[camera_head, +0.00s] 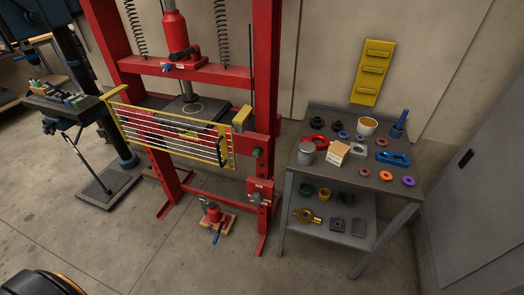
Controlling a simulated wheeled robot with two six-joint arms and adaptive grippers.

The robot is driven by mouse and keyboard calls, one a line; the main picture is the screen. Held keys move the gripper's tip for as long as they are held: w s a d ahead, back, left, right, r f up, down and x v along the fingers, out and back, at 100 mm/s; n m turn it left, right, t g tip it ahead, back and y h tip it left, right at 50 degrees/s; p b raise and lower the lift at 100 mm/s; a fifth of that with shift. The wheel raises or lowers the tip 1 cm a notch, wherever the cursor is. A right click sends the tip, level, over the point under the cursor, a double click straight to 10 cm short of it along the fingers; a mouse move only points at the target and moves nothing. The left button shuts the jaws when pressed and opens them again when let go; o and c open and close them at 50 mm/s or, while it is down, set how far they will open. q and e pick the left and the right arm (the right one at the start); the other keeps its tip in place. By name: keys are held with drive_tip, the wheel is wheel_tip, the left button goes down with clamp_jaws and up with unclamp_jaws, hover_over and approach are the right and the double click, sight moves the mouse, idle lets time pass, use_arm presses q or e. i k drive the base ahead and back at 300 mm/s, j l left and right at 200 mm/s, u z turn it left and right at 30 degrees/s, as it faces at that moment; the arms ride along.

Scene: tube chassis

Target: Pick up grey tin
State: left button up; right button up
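A small grey tin (306,153) with a lid stands upright at the front left of the small grey table's top, near its left edge. It is beside a pale wooden box (338,153) and in front of a red part (316,141). Neither of my grippers shows in the head view, and nothing touches the tin from above.
The floor (150,250) in front is clear.

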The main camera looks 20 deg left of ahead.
sight(307, 150)
drive_tip(key=i+u, duration=0.15)
drive_tip(key=u, duration=0.2)
drive_tip(key=i+u, duration=0.15)
drive_tip(key=u, duration=0.15)
drive_tip(key=i+u, duration=0.1)
drive_tip(key=u, duration=0.25)
drive_tip(key=i+l, duration=0.1)
drive_tip(key=i, duration=0.25)
